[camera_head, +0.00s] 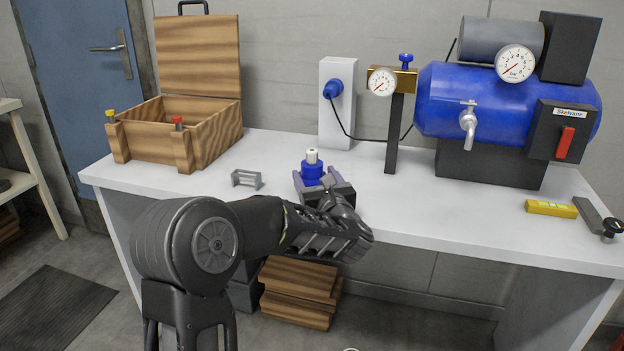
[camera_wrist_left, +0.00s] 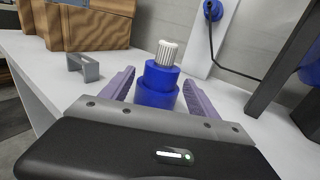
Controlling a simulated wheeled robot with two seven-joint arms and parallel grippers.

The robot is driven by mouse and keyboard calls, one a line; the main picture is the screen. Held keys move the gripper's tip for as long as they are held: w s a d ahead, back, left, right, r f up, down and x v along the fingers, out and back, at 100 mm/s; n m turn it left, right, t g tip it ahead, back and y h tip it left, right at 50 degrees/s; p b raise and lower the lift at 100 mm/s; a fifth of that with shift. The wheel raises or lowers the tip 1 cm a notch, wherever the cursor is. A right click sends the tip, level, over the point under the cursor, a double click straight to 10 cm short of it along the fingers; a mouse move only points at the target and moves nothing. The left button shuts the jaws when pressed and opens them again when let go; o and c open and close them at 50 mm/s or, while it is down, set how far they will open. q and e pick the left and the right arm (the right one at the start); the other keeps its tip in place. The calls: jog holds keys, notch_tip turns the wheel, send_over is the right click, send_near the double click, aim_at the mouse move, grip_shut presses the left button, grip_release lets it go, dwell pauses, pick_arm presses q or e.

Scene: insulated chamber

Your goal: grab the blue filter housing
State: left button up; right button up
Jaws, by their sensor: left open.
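The blue filter housing (camera_head: 312,171) stands upright on the white workbench, with a white ribbed cap on top. In the left wrist view the housing (camera_wrist_left: 157,86) is between the two purple fingers of my left gripper (camera_wrist_left: 152,88). In the head view my left gripper (camera_head: 318,180) reaches over the front of the bench, its fingers on either side of the housing. The jaws are open, with a gap showing beside the housing. The housing's lower part is partly hidden by the gripper body. My right gripper is not in view.
A grey bracket (camera_head: 246,179) stands left of the housing. A wooden box (camera_head: 213,138) with an open lid is at the back left. Behind are a white socket post (camera_head: 337,104), a gauge stand (camera_head: 395,130) and a blue compressor tank (camera_head: 440,98).

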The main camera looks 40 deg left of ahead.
aim_at(315, 176)
pick_arm(q)
jog(key=x, duration=0.3)
jog(key=shift+w+a, duration=0.15)
jog(key=shift+w, duration=0.05)
jog(key=shift+c, duration=0.4)
jog(key=c, duration=1)
notch_tip(315, 176, up, 10)
jog(key=shift+p, duration=0.8)
